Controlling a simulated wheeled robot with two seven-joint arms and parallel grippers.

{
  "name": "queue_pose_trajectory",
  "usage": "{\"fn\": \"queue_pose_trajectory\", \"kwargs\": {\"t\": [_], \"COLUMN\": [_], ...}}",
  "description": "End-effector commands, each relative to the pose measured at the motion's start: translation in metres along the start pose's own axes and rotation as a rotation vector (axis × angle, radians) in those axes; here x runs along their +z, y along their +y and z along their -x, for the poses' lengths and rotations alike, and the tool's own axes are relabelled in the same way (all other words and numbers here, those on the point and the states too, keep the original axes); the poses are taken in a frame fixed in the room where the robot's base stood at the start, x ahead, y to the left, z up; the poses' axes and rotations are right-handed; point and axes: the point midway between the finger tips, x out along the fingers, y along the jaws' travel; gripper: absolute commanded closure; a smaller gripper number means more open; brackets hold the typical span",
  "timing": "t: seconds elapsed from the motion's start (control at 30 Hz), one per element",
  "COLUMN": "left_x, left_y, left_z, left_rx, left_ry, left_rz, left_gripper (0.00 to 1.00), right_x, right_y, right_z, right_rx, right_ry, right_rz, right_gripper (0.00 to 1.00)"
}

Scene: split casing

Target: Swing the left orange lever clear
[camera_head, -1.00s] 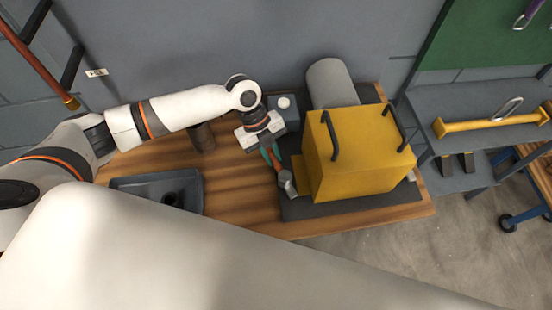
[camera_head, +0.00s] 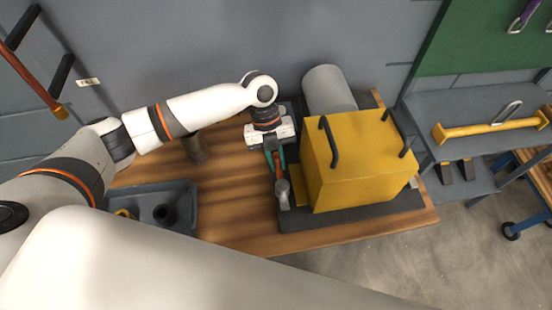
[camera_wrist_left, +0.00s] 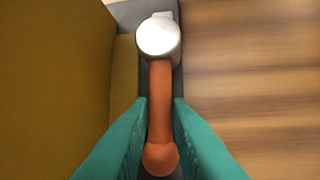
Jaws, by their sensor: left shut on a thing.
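The left orange lever (camera_wrist_left: 160,108) shows in the left wrist view as an orange rod with a rounded end, joined to a silver pivot (camera_wrist_left: 158,37). In the head view the lever is mostly hidden by my gripper, and its silver pivot (camera_head: 283,196) shows just left of the yellow casing (camera_head: 355,165). My left gripper (camera_head: 276,165) has green fingers. In the left wrist view its fingers (camera_wrist_left: 160,125) lie on both sides of the lever, shut on it near the rounded end. My right gripper is not in view.
The casing has black handles and stands on a dark base (camera_head: 350,218). A grey cylinder (camera_head: 328,90) is behind it. Bare wooden table (camera_head: 235,205) lies between tray and base.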

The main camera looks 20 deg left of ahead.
Motion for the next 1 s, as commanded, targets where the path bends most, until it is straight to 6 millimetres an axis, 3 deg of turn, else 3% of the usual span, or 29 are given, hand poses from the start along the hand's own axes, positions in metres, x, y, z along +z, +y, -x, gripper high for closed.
{"fn": "queue_pose_trajectory", "kwargs": {"t": [0.17,0.2,0.3,0.67,0.77,1.0], "left_x": [0.0,0.0,0.0,-0.001,-0.002,-0.002], "left_y": [0.001,0.001,0.001,0.0,0.0,0.001], "left_z": [0.001,0.001,0.001,0.005,0.017,0.067], "left_rx": [0.001,0.001,0.001,0.002,0.002,0.003], "left_ry": [0.002,0.002,0.001,0.002,0.004,0.005], "left_rz": [-0.004,-0.004,-0.003,-0.001,-0.001,-0.002], "left_gripper": [1.0,0.77,0.61,0.61,0.61,0.61], "right_x": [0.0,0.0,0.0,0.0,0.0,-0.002], "right_y": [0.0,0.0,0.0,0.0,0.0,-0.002], "right_z": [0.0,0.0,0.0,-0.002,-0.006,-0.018], "right_rx": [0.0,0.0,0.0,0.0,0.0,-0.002], "right_ry": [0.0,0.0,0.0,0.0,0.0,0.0], "right_rz": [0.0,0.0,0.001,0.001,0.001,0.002], "right_gripper": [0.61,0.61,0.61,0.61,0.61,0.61]}}
